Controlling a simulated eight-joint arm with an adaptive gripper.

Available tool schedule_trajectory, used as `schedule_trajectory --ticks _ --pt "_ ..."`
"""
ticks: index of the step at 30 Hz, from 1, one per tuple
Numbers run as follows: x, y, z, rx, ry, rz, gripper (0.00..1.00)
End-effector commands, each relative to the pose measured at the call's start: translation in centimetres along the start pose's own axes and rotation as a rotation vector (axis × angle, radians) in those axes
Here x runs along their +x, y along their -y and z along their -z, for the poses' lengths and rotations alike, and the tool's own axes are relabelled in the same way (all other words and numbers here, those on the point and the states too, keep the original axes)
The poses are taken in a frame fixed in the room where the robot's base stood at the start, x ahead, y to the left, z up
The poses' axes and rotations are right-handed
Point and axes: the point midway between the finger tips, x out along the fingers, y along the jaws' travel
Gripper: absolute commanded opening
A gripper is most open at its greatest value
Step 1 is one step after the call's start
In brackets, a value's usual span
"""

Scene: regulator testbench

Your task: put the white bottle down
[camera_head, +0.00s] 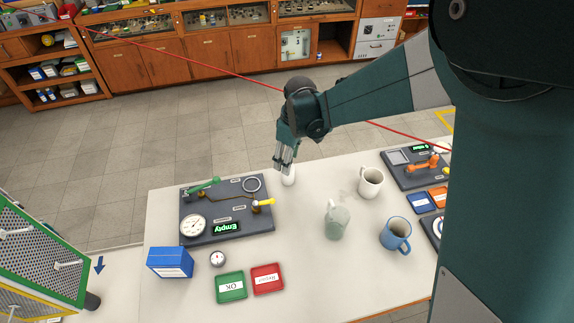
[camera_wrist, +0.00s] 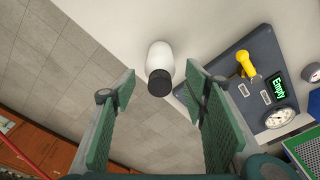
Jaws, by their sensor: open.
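The white bottle (camera_head: 289,176) stands on the pale table near its far edge, partly hidden by my gripper in the head view. In the wrist view the white bottle (camera_wrist: 160,62) shows a white body and a dark cap, and its base appears to be on the table. My gripper (camera_head: 285,166) is beside the bottle. In the wrist view my gripper (camera_wrist: 160,85) is open, with one green finger pad to each side and the bottle beyond the fingertips in the gap. I see no finger touching the bottle.
A dark testbench panel (camera_head: 226,233) with a gauge and yellow handle lies close left of the bottle. A white mug (camera_head: 371,182), a grey-green mug (camera_head: 337,222) and a blue mug (camera_head: 395,235) stand to the right. Green (camera_head: 231,287) and red (camera_head: 267,279) trays lie in front.

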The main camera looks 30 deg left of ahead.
Motion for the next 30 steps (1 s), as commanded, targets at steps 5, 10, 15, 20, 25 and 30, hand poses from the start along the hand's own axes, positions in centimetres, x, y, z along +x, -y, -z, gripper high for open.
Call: schedule_trajectory --ticks 5,10,15,20,25,30 --pt "-2.6 0.0 0.0 0.0 0.0 0.0 0.44" --pt "-4.2 0.0 0.0 0.0 0.0 0.0 0.44" --pt "-5.0 0.0 0.0 0.0 0.0 0.0 0.44" --pt "-5.2 0.0 0.0 0.0 0.0 0.0 0.44" --pt "-5.2 0.0 0.0 0.0 0.0 0.0 0.44" --pt "-5.1 0.0 0.0 0.0 0.0 0.0 0.44"
